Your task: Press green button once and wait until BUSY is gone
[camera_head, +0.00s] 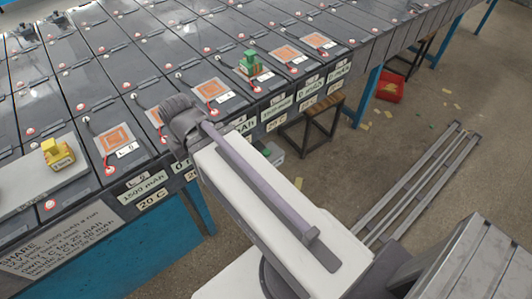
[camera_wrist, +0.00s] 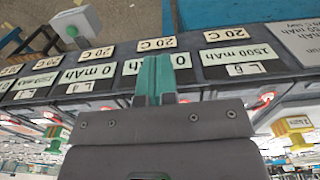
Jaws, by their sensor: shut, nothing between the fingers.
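My gripper (camera_wrist: 154,72) shows in the wrist view as two teal fingers closed together, with nothing between them. They point toward the front edge of the battery rows and its labels. In the head view my arm's wrist covers part of the front row, and the fingers are hidden. A green block-like object (camera_head: 250,65) stands on a battery in the head view, well right of my wrist. It also shows small in the wrist view (camera_wrist: 52,132). I cannot tell whether it carries a button. I can read no BUSY sign in either view.
A yellow object (camera_head: 57,153) sits on a pale board (camera_head: 30,185) at left. A brown stool (camera_head: 308,123) stands before the table, with a pale box (camera_wrist: 77,24) beside it. A red bin (camera_head: 390,87) and metal rails (camera_head: 430,185) lie on the floor at right.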

